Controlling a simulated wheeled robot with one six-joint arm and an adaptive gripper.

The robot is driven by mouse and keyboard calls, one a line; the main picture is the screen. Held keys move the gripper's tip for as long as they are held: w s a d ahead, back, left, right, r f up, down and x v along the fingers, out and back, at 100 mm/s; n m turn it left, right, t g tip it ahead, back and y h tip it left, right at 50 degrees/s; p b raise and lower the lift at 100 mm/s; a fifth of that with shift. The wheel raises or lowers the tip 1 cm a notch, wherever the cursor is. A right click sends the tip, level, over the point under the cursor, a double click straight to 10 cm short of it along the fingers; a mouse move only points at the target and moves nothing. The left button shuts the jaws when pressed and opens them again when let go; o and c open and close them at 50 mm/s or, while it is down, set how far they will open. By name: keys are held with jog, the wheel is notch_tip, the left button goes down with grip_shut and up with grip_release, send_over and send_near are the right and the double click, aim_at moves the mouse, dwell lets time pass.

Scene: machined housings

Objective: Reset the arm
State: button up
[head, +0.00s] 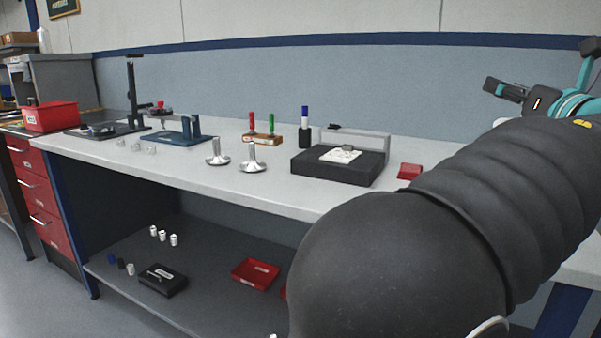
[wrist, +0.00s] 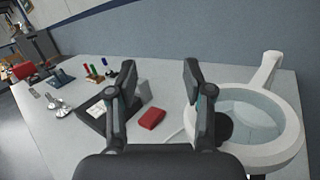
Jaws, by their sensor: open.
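My gripper (wrist: 160,85) is open and empty in the wrist view, its two dark fingers wide apart above the bench. In the head view my gripper (head: 503,90) shows at the upper right, raised above the bench top. My black sleeved arm fills the lower right of the head view and hides part of the bench there.
The grey workbench (head: 230,188) holds a black block (head: 338,168), metal pedestals and marker pens. A red block (wrist: 152,118) lies below the gripper in the wrist view. A white-rimmed magnifier (wrist: 285,150) stands close at right. A blue-grey wall (head: 330,88) rises behind.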

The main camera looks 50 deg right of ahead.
jog(key=w+a+r+m, duration=0.1)
jog(key=w+a+m, duration=0.25)
jog(key=w, duration=0.95)
jog(key=w+a+r+m, duration=0.1)
jog(key=w+a+m, duration=0.25)
jog(key=w, duration=0.95)
jog(key=w+a+f+m+y+b, duration=0.1)
jog(key=w+a+f+m, duration=0.15)
jog(key=w+a, duration=0.5)
jog(key=w+a+f+m+y+b, duration=0.1)
jog(key=w+a+f, duration=0.3)
jog(key=a, duration=0.6)
jog(key=s+a+f+m+g+y+p, duration=0.25)
jog(key=a+f+m+g+y, duration=0.25)
jog(key=a+f+m, duration=0.75)
jog(key=s+a+f+m+g+y, duration=0.1)
jog(key=s+a+f+g+y, duration=0.1)
jog(key=s+a+f, duration=0.4)
jog(key=s+a+f+m+g+y, duration=0.2)
jog(key=s+a+f, duration=0.5)
jog(key=f, duration=0.7)
jog(key=a+y, duration=0.1)
jog(key=a, duration=0.1)
jog(key=shift+s+a+f+g+y+p, duration=0.2)
jog(key=shift+s+a+g+y+p, duration=0.1)
jog(key=shift+a+y+p, duration=0.1)
jog(key=shift+w+d, duration=0.1)
jog(key=shift+c, duration=0.9)
jog(key=shift+d, duration=0.15)
